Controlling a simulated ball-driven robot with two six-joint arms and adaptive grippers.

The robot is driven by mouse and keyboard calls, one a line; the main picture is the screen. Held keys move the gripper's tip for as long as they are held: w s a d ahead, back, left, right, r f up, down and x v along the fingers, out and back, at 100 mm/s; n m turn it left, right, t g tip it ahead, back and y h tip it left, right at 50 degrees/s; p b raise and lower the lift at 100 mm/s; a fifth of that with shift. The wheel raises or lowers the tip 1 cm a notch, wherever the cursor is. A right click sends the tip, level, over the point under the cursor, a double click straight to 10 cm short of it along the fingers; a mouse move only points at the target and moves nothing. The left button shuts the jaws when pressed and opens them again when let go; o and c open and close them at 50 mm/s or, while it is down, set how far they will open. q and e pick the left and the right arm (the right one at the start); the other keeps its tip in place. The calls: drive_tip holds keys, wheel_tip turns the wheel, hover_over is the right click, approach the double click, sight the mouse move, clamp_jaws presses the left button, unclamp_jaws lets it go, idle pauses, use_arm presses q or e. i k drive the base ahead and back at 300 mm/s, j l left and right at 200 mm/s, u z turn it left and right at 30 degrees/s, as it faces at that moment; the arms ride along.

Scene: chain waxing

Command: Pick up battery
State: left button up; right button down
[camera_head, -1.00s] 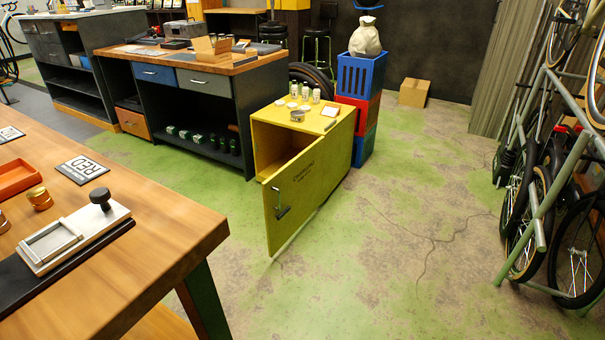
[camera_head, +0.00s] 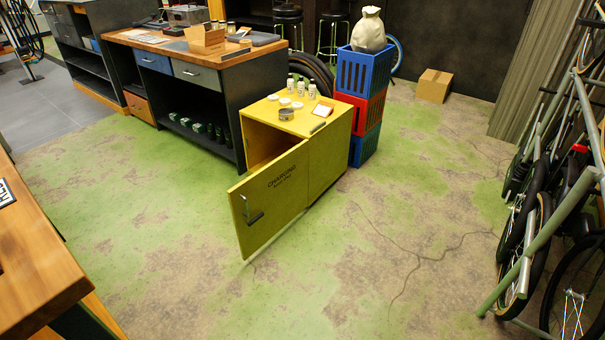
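No battery can be made out in the head view. A yellow cabinet (camera_head: 328,150) marked with the word "CHARGING" stands on the floor near the middle. Its door (camera_head: 270,198) is swung open toward the lower left, with a dark handle (camera_head: 255,218) on it. The inside of the cabinet (camera_head: 264,148) is only partly visible and looks dark. Neither of my grippers is in view.
Small bottles, tins and a card lie on the cabinet top. Stacked crates (camera_head: 364,72) with a sack (camera_head: 369,30) stand behind it. A dark workbench (camera_head: 192,95) is at left, a wooden table (camera_head: 30,250) at lower left, bikes (camera_head: 560,200) at right. Floor (camera_head: 400,220) is clear.

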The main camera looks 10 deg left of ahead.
sight(210, 127)
drive_tip(key=i+l, duration=0.1)
drive_tip(key=i, duration=0.4)
drive_tip(key=i+l, duration=0.15)
drive_tip(key=i, duration=0.3)
drive_tip(key=i+j, duration=0.75)
drive_tip(key=j, duration=0.2)
drive_tip(key=i+j, duration=0.1)
drive_tip(key=j, duration=0.2)
drive_tip(key=i+j, duration=0.1)
drive_tip(key=j, duration=0.15)
